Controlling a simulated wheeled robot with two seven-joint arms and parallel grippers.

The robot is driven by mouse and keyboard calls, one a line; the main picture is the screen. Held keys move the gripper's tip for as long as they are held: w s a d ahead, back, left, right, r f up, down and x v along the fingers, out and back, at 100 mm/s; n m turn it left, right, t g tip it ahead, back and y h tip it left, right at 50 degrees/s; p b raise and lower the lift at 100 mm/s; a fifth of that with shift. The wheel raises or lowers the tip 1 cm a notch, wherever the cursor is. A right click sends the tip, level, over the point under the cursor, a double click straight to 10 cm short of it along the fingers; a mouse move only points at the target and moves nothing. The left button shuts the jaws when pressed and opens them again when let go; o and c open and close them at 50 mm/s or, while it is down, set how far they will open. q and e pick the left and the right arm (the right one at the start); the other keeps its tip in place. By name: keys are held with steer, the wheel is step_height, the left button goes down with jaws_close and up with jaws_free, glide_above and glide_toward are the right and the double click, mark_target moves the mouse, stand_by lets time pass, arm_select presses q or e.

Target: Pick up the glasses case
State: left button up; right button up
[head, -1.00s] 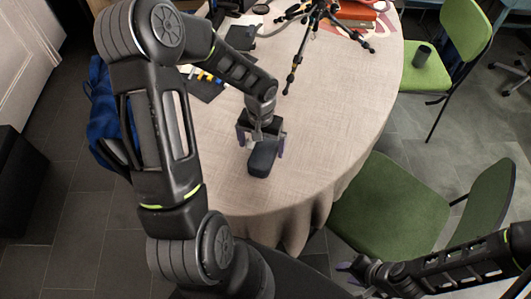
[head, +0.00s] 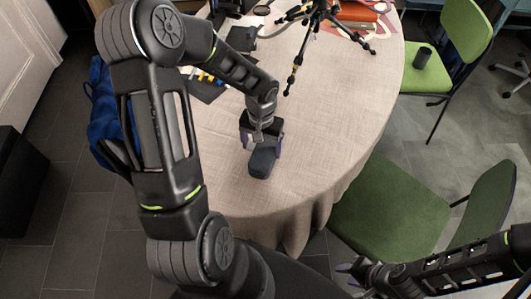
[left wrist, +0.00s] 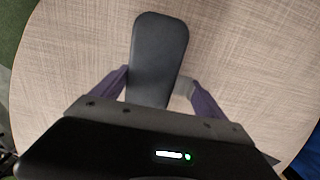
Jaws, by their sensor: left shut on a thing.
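The glasses case (head: 263,162) is a dark grey, rounded oblong near the front of the round table. It also shows in the left wrist view (left wrist: 158,50), its far part sticking out beyond the gripper. My left gripper (head: 262,144) is at the case with its purple-sided fingers on either side, shut on it. In the left wrist view the gripper (left wrist: 160,92) hides the near end of the case. I cannot tell whether the case touches the table. My right gripper (head: 358,272) is low at the right, away from the table; its jaw state is unclear.
The round table (head: 330,120) has a beige cloth, with free room right of the case. A black tripod (head: 298,60) and a pile of books (head: 362,14) stand at the back. Green chairs (head: 395,205) are at the right. A blue bag (head: 103,110) is at the left.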

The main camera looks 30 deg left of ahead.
arm_select(q)
step_height(320, 180, up, 10)
steer(key=shift+r+b, duration=0.1)
steer(key=shift+b, duration=0.3)
stand_by(0.6)
